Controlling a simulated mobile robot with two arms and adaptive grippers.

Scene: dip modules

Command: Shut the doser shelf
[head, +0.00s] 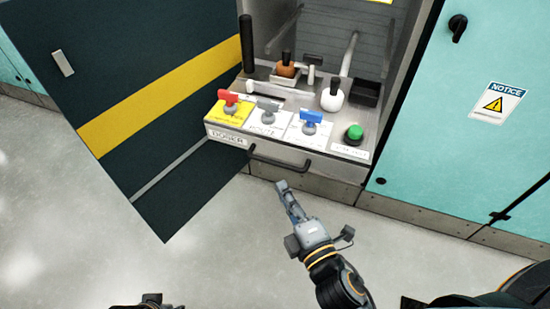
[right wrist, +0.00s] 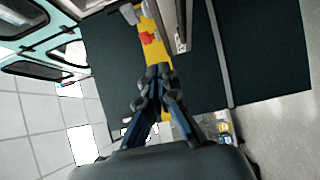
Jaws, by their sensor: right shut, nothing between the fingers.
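The doser shelf (head: 231,148) is a grey metal drawer marked DOSER, standing out of its cabinet opening in the head view. Its dark bar handle (head: 279,162) runs across the front face. My right gripper (head: 282,186) is just below and in front of the handle, apart from it as far as I can tell. It is shut and empty; its closed fingers also show in the right wrist view (right wrist: 155,76). A small dark part of my left gripper (head: 151,300) shows at the bottom edge, its fingers not clear.
The dark cabinet door (head: 100,90) with a yellow stripe stands open at left. The shelf carries red, grey and blue knobs, a green button (head: 354,133) and a white flask (head: 332,97). A teal cabinet (head: 440,130) stands right. The floor in front is clear.

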